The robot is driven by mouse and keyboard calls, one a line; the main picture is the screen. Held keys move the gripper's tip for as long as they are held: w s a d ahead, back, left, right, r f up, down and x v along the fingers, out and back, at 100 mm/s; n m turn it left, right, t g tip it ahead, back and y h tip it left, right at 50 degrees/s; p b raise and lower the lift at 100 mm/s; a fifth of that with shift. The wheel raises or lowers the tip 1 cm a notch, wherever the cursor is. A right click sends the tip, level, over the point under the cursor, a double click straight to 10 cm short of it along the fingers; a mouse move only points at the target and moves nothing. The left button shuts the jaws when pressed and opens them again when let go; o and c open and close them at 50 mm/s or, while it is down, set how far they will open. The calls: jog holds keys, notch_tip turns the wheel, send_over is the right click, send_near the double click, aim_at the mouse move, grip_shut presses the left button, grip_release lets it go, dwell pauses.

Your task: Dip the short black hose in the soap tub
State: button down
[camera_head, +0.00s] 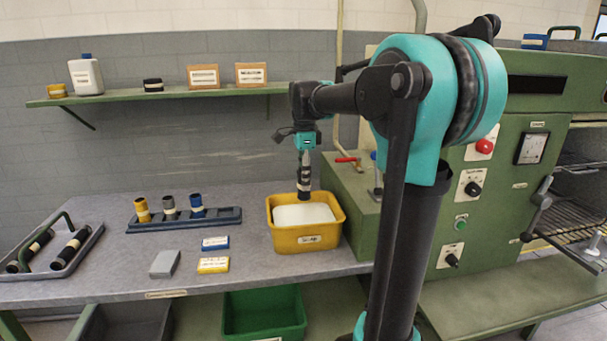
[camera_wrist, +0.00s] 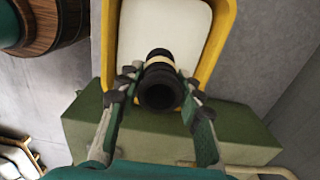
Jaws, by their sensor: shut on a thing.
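The short black hose (camera_head: 304,184) with a pale band is held upright in my gripper (camera_head: 305,158). In the head view its lower end is over the soap tub (camera_head: 311,240), a yellow box with a label and white soap inside. The lower end looks close to the white surface; I cannot tell whether it touches. In the wrist view my gripper (camera_wrist: 158,100) is shut on the hose (camera_wrist: 160,92), its open end facing the camera. The yellow tub rim (camera_wrist: 222,35) and white soap show beyond it.
A dark rack (camera_head: 184,222) with yellow, grey and blue hoses stands left of the tub. A tray (camera_head: 55,262) with black hoses is at the far left. A grey block (camera_head: 164,263) and blue and yellow labelled blocks lie in front. The green machine (camera_head: 480,200) is close on the right.

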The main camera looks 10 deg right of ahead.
jog(key=shift+f, duration=5.35)
notch_tip(320, 180, up, 12)
jog(key=shift+r, duration=0.1)
